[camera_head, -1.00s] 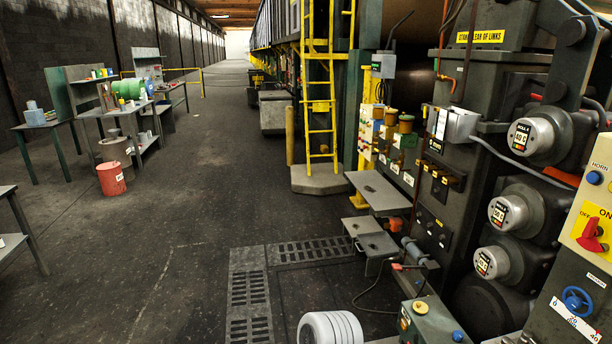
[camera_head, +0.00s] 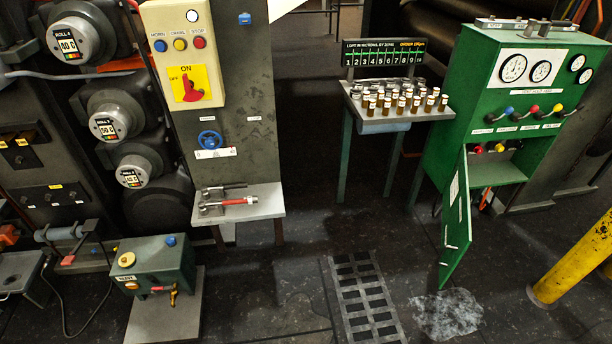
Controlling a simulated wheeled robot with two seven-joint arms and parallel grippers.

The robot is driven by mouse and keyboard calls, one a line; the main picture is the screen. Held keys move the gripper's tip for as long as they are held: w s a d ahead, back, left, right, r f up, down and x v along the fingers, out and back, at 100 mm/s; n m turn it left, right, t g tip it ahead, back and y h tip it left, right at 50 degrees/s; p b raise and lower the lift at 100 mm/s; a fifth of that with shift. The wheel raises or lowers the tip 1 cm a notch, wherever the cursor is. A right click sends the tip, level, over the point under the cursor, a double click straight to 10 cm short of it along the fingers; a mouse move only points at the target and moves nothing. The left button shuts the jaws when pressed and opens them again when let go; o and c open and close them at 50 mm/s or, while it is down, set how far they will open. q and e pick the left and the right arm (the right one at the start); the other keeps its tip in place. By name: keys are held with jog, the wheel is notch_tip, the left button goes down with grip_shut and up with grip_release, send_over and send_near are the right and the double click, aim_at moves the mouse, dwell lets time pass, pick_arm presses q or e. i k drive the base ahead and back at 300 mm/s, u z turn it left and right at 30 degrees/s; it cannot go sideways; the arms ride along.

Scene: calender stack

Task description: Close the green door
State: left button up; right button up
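The green door (camera_head: 456,225) hangs open at the lower front of a green cabinet (camera_head: 443,121) on the right. It is hinged at the opening's left edge and swings out toward me. The open compartment (camera_head: 497,173) beside it shows a bare green ledge. The cabinet's upper face has several round dials, and a row of coloured levers sits below them. Neither of my grippers is in view.
A yellow post (camera_head: 575,264) stands at the right, near the cabinet front. A wet-looking pale patch (camera_head: 448,314) and a floor grate (camera_head: 364,300) lie before the door. A small bottle table (camera_head: 357,122) stands left of the cabinet. A green box (camera_head: 154,266) stands lower left.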

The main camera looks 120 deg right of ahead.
aim_at(456, 236)
jog(key=z, duration=5)
jog(key=i, duration=1.65)
